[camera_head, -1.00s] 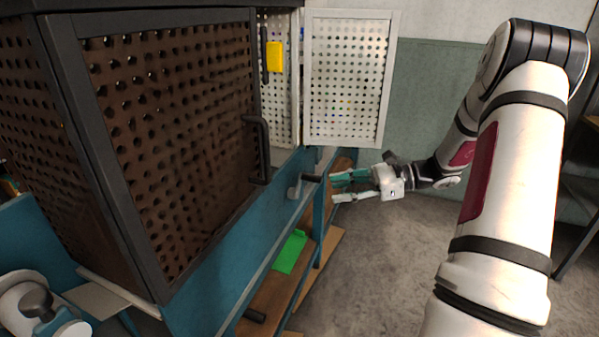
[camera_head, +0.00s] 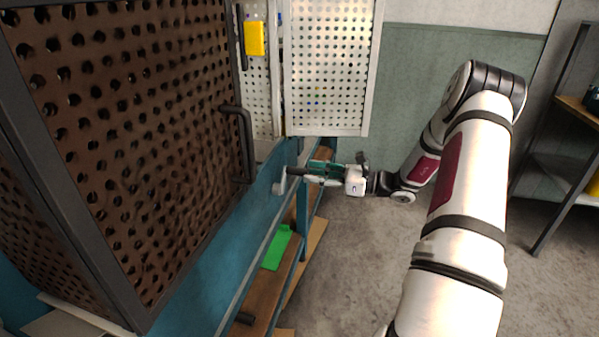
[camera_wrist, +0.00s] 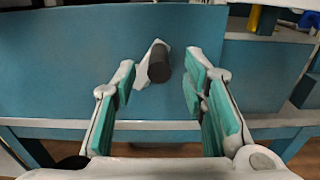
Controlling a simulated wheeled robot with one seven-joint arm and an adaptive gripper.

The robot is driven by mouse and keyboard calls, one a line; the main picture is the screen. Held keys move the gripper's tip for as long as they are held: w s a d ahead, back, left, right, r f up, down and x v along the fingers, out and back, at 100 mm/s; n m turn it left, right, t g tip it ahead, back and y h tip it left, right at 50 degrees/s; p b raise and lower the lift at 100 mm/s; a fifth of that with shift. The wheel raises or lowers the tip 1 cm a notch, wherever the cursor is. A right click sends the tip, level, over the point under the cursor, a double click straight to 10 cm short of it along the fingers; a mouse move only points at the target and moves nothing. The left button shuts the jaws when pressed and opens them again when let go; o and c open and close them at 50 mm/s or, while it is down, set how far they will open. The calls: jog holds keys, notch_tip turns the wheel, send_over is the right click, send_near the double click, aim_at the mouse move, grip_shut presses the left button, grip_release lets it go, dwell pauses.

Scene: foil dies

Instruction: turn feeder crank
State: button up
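The feeder crank has a light grey arm (camera_head: 280,184) on the blue front of the machine and a dark handle (camera_head: 297,171) sticking out to the right. In the wrist view the dark handle (camera_wrist: 159,64) points toward me, with its grey arm (camera_wrist: 145,75) behind it. My gripper (camera_head: 310,172) is at the handle from the right. In the wrist view its teal-padded fingers (camera_wrist: 160,78) are open on either side of the handle, with a visible gap to each pad. The handle is nearer the middle than either finger.
A brown perforated cage door (camera_head: 150,120) with a black pull handle (camera_head: 243,140) stands left of the crank. A white perforated panel (camera_head: 326,75) is above my gripper. A green piece (camera_head: 277,247) lies on the wooden shelf below. Floor (camera_head: 350,260) at the right is clear.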

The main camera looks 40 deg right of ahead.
aim_at(287, 169)
jog(key=shift+x, duration=2.35)
grip_shut()
